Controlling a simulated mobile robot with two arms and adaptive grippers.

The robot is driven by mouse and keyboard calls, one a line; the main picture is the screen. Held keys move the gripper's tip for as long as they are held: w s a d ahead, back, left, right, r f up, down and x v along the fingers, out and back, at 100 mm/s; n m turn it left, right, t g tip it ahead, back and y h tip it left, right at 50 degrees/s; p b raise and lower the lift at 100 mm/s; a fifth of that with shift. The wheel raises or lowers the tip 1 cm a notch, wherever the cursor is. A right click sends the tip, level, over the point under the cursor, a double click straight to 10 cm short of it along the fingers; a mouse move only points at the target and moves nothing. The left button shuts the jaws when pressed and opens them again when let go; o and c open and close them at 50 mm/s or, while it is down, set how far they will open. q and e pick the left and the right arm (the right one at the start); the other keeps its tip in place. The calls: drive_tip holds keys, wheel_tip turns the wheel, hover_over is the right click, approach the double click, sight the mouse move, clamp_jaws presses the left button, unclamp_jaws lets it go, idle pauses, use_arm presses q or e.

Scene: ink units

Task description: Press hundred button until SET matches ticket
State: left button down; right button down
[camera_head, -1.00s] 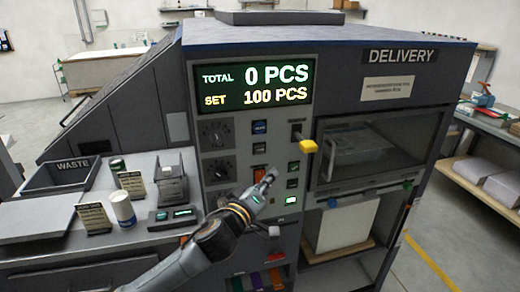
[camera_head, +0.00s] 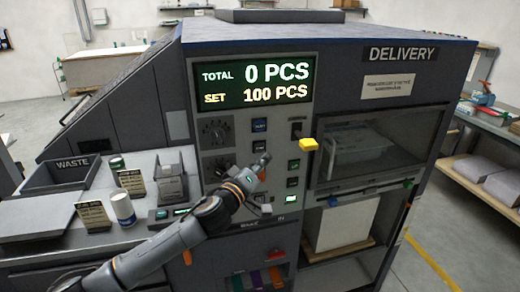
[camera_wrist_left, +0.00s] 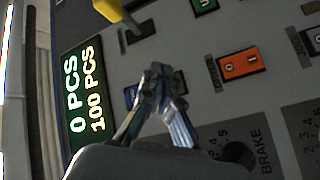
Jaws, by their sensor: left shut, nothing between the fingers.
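The display (camera_head: 255,83) on the grey control panel reads TOTAL 0 PCS and SET 100 PCS. In the left wrist view the display (camera_wrist_left: 85,100) appears sideways. My left gripper (camera_head: 263,160) is shut and empty in front of the panel's button column. In the left wrist view its fingertips (camera_wrist_left: 165,75) are close to a dark button and partly cover it; I cannot tell whether they touch. A blue button (camera_head: 259,125) is above the gripper. Which button is the hundred one is not legible. Small printed cards (camera_head: 131,182) stand on the left counter, their text too small to read.
A lever with a yellow knob (camera_head: 308,144) sticks out right of the gripper. Green buttons (camera_head: 293,166) are below it. Dials (camera_head: 216,131) are on the left of the panel. An orange rocker switch (camera_wrist_left: 240,65) shows in the wrist view. The delivery window (camera_head: 375,145) is further right.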

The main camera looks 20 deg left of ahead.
sight(265, 147)
use_arm(q)
drive_tip(key=shift+w+a, duration=0.35)
drive_tip(key=shift+w, duration=0.25)
drive_tip(key=shift+w+a, duration=0.35)
drive_tip(key=shift+w, duration=0.2)
drive_tip(key=shift+w+a, duration=0.1)
idle(0.6)
drive_tip(key=shift+w+a, duration=0.15)
drive_tip(key=shift+w, duration=0.1)
drive_tip(key=shift+w+a+r, duration=0.1)
drive_tip(key=shift+w+a, duration=0.2)
drive_tip(key=shift+w, duration=0.1)
idle(0.7)
drive_tip(key=shift+s+d, duration=0.1)
idle(0.4)
drive_tip(key=shift+s+d, duration=0.35)
drive_tip(key=shift+s, duration=0.3)
drive_tip(key=shift+s+d, duration=0.1)
drive_tip(key=shift+d, duration=0.05)
drive_tip(key=shift+s+d+p, duration=0.2)
drive_tip(key=shift+s+d, duration=0.45)
drive_tip(key=shift+s, duration=0.35)
drive_tip(key=shift+s+d+p, duration=0.2)
drive_tip(key=shift+s+d, duration=0.45)
drive_tip(key=shift+s, duration=0.35)
